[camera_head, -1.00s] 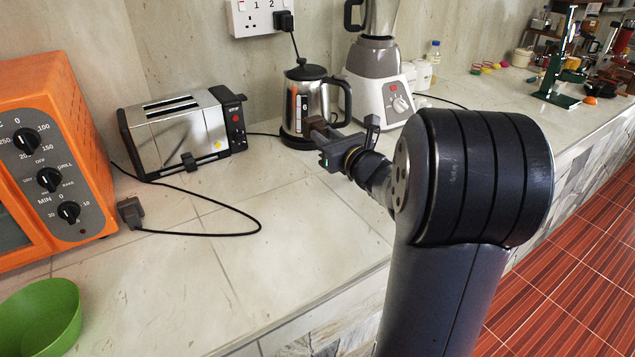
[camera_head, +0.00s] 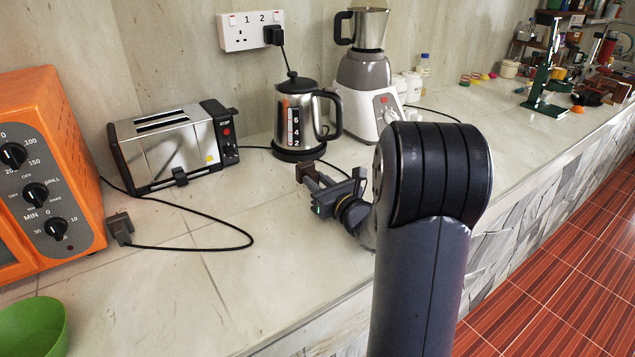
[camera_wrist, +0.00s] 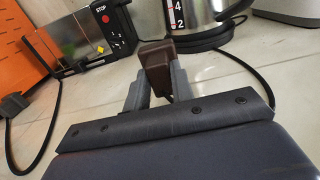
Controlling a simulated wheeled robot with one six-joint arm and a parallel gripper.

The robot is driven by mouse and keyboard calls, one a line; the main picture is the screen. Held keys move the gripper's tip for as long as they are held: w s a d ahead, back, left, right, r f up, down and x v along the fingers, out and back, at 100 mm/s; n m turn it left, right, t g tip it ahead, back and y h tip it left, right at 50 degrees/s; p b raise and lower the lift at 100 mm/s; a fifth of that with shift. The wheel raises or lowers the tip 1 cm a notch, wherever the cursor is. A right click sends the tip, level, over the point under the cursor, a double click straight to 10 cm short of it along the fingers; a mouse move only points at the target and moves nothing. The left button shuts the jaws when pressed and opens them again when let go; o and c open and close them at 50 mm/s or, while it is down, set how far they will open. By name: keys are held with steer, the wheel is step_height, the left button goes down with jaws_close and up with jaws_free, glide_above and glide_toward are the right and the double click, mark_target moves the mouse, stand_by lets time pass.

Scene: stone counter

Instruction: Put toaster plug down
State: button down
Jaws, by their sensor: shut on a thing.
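A dark brown plug (camera_head: 311,169) is held between the fingers of my gripper (camera_head: 318,181), in front of the kettle. In the wrist view, the plug (camera_wrist: 156,66) stands out between the two grey fingers (camera_wrist: 154,88), which are shut on it. Whether it touches the counter is unclear. The silver and black toaster (camera_head: 172,147) stands at the back left; it also shows in the wrist view (camera_wrist: 85,35). A black cable runs from behind the toaster towards the kettle. The held plug's own cable cannot be traced for sure.
A second plug (camera_head: 119,229) lies on the counter (camera_head: 190,300) beside the orange oven (camera_head: 45,160), its cable looping forward. The kettle (camera_head: 297,120) and blender (camera_head: 367,100) stand behind. The wall socket (camera_head: 246,32) holds one black plug. A green bowl (camera_head: 35,325) is front left. The middle counter is clear.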

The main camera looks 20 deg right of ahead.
steer(key=shift+f+b, duration=0.6)
steer(key=shift+b, duration=0.55)
